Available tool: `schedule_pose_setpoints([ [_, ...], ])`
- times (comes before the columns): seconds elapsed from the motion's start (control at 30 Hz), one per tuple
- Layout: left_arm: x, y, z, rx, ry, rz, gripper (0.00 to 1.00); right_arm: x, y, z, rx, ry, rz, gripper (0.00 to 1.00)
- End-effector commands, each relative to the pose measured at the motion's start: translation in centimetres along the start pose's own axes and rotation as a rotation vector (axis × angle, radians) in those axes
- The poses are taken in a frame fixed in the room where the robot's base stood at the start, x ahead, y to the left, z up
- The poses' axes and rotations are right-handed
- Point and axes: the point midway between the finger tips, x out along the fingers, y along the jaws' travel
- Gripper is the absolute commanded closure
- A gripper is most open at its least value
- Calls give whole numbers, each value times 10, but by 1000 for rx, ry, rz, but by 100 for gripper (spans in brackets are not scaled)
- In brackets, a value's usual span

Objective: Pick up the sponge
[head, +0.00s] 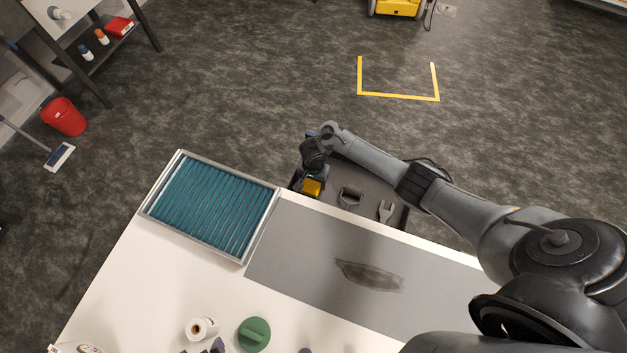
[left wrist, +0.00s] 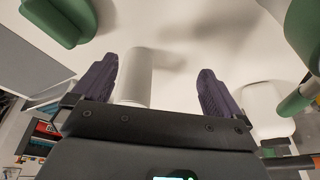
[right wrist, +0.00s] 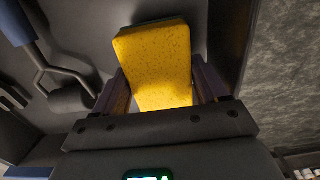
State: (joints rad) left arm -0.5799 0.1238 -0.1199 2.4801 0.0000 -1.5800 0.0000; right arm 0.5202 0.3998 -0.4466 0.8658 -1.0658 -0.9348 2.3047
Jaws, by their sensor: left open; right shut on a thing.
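The yellow sponge (head: 312,187) is at the dark tool tray beside the bench's far edge, under my right gripper (head: 313,176). In the right wrist view the speckled sponge (right wrist: 155,55) stands tilted between the two fingers of my right gripper (right wrist: 163,88), which is shut on it. Its lower end is hidden behind the gripper body. I cannot tell whether it still touches the tray. My left gripper (left wrist: 158,70) is open above the bench, with a white roll (left wrist: 137,80) showing between its fingers and nothing gripped.
The tray (head: 368,182) also holds a wrench (head: 386,211) and a handled tool (head: 350,196). On the white bench are a teal slatted filter frame (head: 210,205), a grey mat (head: 300,250) with a dark stain (head: 370,276), the roll (head: 200,329) and a green handled object (head: 254,335).

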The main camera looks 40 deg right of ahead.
Motion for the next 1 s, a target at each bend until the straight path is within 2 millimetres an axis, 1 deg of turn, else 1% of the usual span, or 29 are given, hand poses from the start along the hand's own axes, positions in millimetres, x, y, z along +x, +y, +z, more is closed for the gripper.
schedule_pose_setpoints([
  [0.03, -8, -1, -2, 2, 0, -1, 0, -10, 0, 0, 0, 0, -1, 56],
  [0.17, -21, -2, -6, 3, -1, -3, 0, -30, -1, 0, 1, 0, -2, 56],
  [0.4, -51, -3, -16, 2, 0, -2, 0, -56, 43, -4, 0, 1, 3, 56],
  [0.63, -73, -2, -24, -4, 1, 4, 0, -79, 84, -8, 1, 2, 2, 56],
  [0.8, -82, -1, -27, -9, 2, 8, 0, -89, 104, -10, 1, 1, 1, 56],
  [1.0, -86, -1, -28, -9, 1, 8, 0, -94, 114, -11, 0, 0, 0, 56],
])
